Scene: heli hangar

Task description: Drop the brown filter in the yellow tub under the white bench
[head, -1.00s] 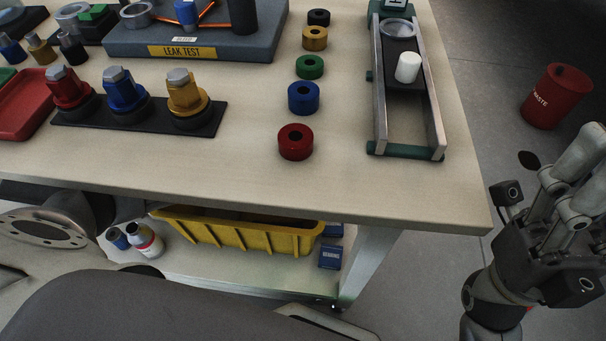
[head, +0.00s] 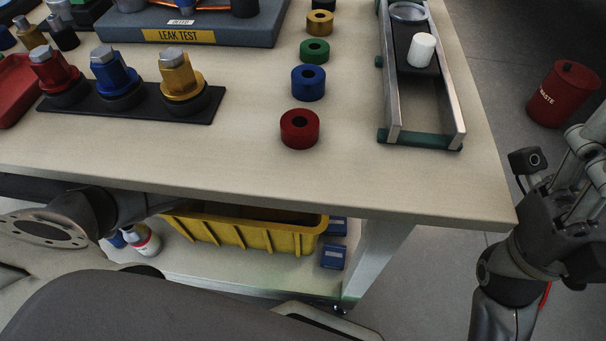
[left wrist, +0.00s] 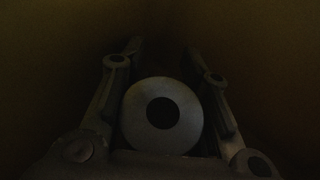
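The yellow tub (head: 250,237) stands on the lower shelf under the white bench (head: 230,165); its back part and most of its inside are hidden by the bench top. My left arm reaches under the bench's front edge, and its gripper is hidden in the head view. In the dark left wrist view, my left gripper (left wrist: 164,72) has its fingers on both sides of a round filter (left wrist: 135,118) with a dark centre hole. Its brown colour is hard to make out. Dim yellowish-brown surfaces surround it. My right gripper (head: 590,165) is beside the bench at the right, its fingers partly cut off.
Blue boxes (head: 332,256) stand right of the tub, and bottles (head: 144,240) left of it. The bench leg (head: 375,255) is farther right. Coloured rings, including a red one (head: 300,129), and a rail fixture (head: 420,138) are on top. A red waste bin (head: 564,94) stands on the floor.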

